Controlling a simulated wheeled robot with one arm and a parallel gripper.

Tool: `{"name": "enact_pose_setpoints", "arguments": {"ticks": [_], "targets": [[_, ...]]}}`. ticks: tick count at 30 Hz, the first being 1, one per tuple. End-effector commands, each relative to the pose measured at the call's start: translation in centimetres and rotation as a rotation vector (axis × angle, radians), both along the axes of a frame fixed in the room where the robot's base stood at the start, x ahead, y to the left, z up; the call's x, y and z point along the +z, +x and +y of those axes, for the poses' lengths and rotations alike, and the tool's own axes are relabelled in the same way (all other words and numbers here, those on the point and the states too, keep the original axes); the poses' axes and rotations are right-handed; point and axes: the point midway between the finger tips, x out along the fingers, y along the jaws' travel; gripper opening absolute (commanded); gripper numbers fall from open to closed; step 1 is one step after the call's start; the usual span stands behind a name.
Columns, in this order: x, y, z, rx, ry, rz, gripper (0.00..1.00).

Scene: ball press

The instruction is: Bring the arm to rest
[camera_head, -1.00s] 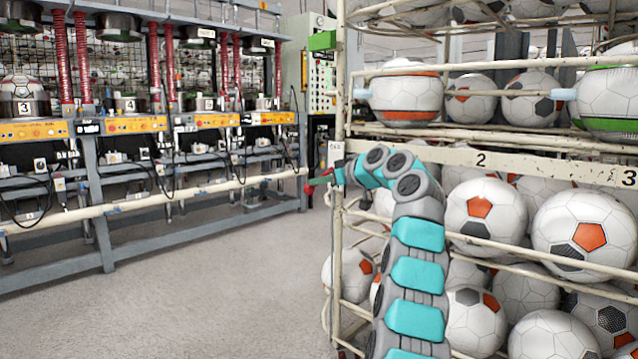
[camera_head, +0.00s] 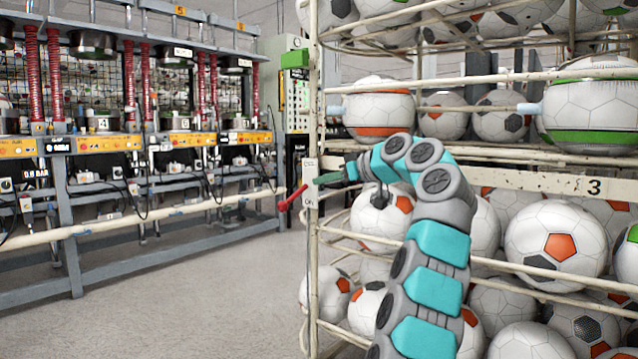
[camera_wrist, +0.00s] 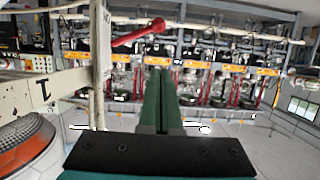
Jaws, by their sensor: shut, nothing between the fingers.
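My gripper (camera_head: 328,179) has slim green fingers. They are shut with nothing between them, and point left at the rack's front post in the head view. My teal and grey arm rises from the bottom of the head view and bends left in front of the ball rack. A red lever (camera_head: 292,198) sticks out from a small pale switch plate (camera_head: 311,185) on the post, just left of the fingertips. The lever (camera_wrist: 140,32) also shows above and left of the fingers in the wrist view, apart from them.
The cream ball rack (camera_head: 530,181), full of soccer balls, stands close behind and right of my arm. A ball with an orange band (camera_wrist: 25,145) is near at lower left in the wrist view. Press machines (camera_head: 110,145) line the left. Grey floor (camera_head: 180,300) between is clear.

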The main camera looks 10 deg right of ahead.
Motion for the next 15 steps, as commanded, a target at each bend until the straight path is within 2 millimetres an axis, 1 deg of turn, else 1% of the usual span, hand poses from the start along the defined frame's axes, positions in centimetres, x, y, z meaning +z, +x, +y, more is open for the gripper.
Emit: {"name": "enact_pose_setpoints", "arguments": {"ticks": [5, 8, 11, 14, 15], "targets": [[0.0, 0.0, 0.0, 0.0, 0.002, 0.001, 0.0], [0.1, -0.2, 0.4, 0.008, 0.018, 0.019, 0.0], [-0.2, -0.5, 1.3, 0.022, 0.052, 0.069, 0.0], [-0.7, -1.2, 2.8, 0.041, 0.095, 0.142, 0.0], [-1.0, -1.6, 3.6, 0.05, 0.108, 0.173, 0.0]]}}
